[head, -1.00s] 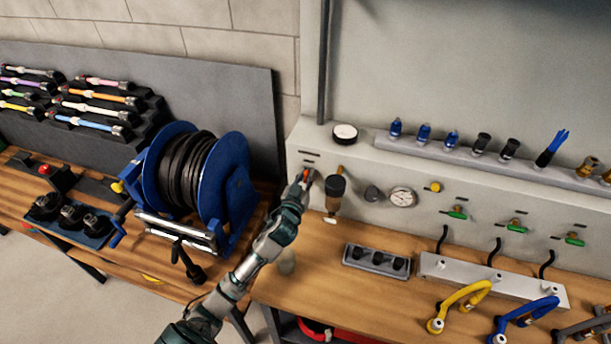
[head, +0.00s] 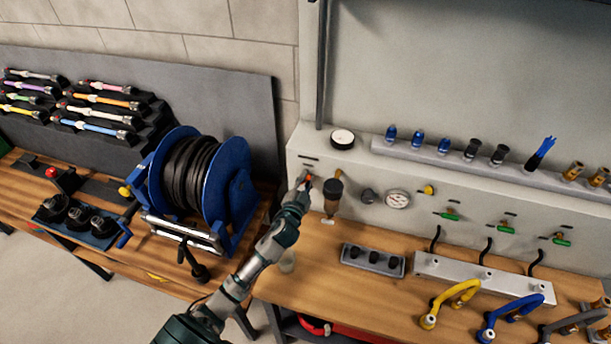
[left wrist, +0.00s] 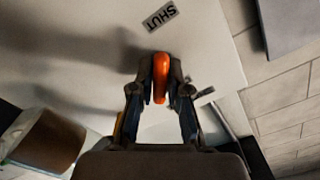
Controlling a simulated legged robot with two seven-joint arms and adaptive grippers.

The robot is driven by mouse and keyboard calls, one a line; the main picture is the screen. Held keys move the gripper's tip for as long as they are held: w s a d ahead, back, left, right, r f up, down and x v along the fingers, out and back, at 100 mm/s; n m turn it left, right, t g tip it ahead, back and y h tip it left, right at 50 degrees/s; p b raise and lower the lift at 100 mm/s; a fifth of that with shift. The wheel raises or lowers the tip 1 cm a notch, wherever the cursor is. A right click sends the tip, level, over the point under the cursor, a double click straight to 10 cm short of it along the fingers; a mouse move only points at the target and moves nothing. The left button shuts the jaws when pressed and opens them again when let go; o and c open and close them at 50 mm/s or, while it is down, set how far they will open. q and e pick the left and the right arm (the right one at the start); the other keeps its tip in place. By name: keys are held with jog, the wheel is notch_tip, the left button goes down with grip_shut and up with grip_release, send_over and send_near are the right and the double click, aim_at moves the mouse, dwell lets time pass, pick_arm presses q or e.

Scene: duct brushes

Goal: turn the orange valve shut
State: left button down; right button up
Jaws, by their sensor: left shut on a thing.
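The orange valve handle (head: 308,182) is at the left end of the grey panel, small and partly hidden by my gripper in the head view. In the left wrist view the orange handle (left wrist: 160,78) stands lengthwise between my fingertips, its top end toward a label reading SHUT (left wrist: 158,16). My left gripper (head: 303,185) is shut on the handle; in the left wrist view a finger (left wrist: 160,85) lies on each side of it. A second dark label (left wrist: 203,92) beside the right finger is partly hidden and unreadable. My right gripper is not in view.
A brown-and-dark cylindrical filter (head: 332,190) hangs on the panel close right of my gripper. A gauge (head: 397,199) and green-handled valves (head: 505,228) are farther right. A blue hose reel (head: 228,180) stands left of my arm. A black-knobbed block (head: 373,260) lies on the bench.

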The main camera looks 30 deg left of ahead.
pick_arm(q)
jog(key=m+p, duration=0.3)
jog(key=m, duration=0.3)
jog(key=shift+d+f, duration=0.1)
jog(key=shift+f, duration=0.05)
jog(key=m, duration=0.1)
jog(key=m+p, duration=0.1)
jog(key=m, duration=0.1)
jog(key=shift+f+m, duration=0.2)
jog(key=shift+m, duration=0.1)
jog(key=shift+m+p, duration=0.3)
jog(key=shift+m, duration=0.1)
jog(key=shift+d+f, duration=0.1)
jog(key=shift+f, duration=0.1)
jog(key=c, duration=1.3)
grip_release()
jog(key=shift+o, duration=0.6)
jog(key=shift+r, duration=0.15)
jog(key=v, duration=1.2)
